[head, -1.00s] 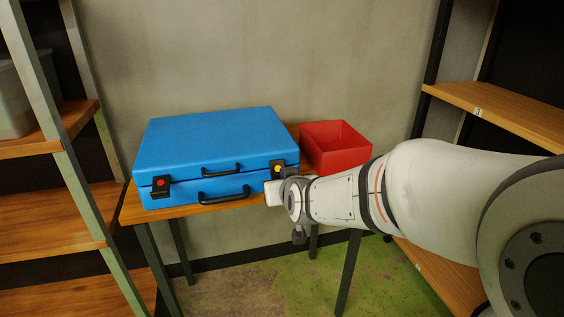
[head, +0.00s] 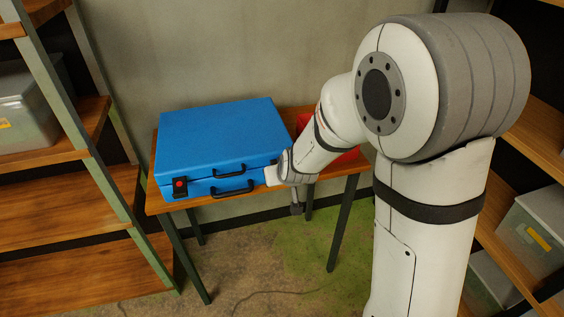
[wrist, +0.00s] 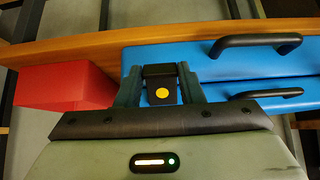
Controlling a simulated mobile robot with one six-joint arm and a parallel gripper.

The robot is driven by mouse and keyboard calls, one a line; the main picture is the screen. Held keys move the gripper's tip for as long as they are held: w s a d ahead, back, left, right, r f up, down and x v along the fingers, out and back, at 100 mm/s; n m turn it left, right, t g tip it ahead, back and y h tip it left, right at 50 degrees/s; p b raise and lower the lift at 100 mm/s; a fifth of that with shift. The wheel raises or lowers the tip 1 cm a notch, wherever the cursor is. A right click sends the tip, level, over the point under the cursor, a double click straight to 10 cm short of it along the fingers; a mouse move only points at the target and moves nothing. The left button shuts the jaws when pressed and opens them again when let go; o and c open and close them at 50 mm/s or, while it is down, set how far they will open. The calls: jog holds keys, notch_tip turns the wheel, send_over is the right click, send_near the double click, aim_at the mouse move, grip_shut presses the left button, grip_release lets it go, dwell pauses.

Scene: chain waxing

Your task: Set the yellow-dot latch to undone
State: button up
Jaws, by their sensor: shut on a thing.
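A blue case (head: 218,138) lies closed on a wooden table, with two black handles on its front. The black latch with the yellow dot (wrist: 162,92) is on the case front in the wrist view. My gripper (wrist: 160,84) is shut on this latch, one finger on each side of it. In the head view my gripper (head: 274,175) is at the right end of the case front and hides the yellow-dot latch. The red-dot latch (head: 180,186) sits at the left end of the front, lying against the case.
A red bin (wrist: 66,87) stands beside the case, mostly hidden behind my arm in the head view. The table's front edge (head: 160,208) runs below the case. Shelves with grey bins (head: 30,110) stand on both sides.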

jog(key=shift+r+g+h+p, duration=0.4)
jog(key=shift+r+g+p, duration=0.85)
jog(key=shift+p, duration=5.5)
jog(key=g+p, duration=0.1)
jog(key=p, duration=0.3)
jog(key=shift+f+p, duration=0.2)
jog(key=shift+p, duration=0.6)
jog(key=o, duration=1)
